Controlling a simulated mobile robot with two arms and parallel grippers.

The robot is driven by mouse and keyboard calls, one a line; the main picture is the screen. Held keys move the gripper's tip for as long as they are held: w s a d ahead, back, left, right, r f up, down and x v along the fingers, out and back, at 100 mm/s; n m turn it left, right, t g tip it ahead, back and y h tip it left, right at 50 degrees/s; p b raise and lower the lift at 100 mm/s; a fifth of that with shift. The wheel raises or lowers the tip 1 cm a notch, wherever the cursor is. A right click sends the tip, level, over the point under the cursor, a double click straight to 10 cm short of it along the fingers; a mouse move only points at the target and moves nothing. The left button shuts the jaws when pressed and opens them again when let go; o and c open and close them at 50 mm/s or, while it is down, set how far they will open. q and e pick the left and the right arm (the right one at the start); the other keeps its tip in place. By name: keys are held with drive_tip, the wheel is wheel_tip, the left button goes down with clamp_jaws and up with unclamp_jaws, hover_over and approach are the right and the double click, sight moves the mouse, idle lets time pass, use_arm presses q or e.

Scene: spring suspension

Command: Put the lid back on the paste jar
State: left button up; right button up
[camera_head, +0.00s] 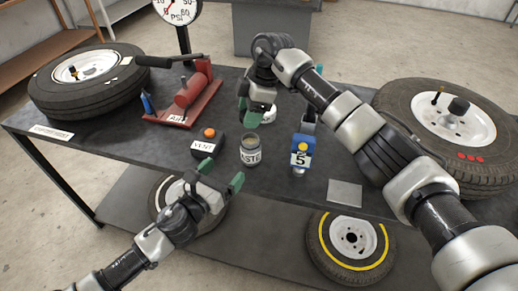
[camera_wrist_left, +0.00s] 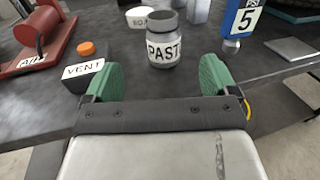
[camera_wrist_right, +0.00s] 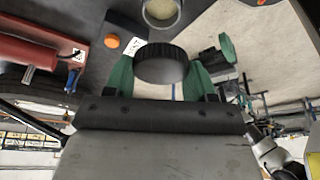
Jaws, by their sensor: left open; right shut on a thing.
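The paste jar (camera_head: 250,153) stands open on the dark table; its pale contents show at the mouth. It also shows upright in the left wrist view (camera_wrist_left: 163,48) and at the top of the right wrist view (camera_wrist_right: 162,10). My right gripper (camera_head: 254,110) is above and behind the jar. In the right wrist view it is shut on the black ribbed lid (camera_wrist_right: 162,64), which is apart from the jar. The lid is not clearly visible in the head view. My left gripper (camera_head: 222,174) is open and empty at the table's front edge, in front of the jar.
The vent box (camera_head: 207,144) with an orange button is left of the jar. A blue device marked 5 (camera_head: 301,153) is to its right. A white container (camera_wrist_left: 139,17) stands behind.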

sight(246, 147)
drive_tip(key=shift+w, duration=0.15)
use_arm(q)
drive_tip(key=shift+d+r+m, duration=0.2)
drive_tip(key=shift+r+m, duration=0.1)
drive_tip(key=shift+s, duration=0.1)
use_arm(e)
drive_tip(key=shift+r, duration=0.1)
use_arm(q)
drive_tip(key=x, duration=1.2)
drive_tip(key=shift+r, duration=0.1)
drive_tip(key=c, duration=1.3)
drive_tip(key=shift+c, duration=0.2)
use_arm(e)
drive_tip(key=shift+f, duration=2.5)
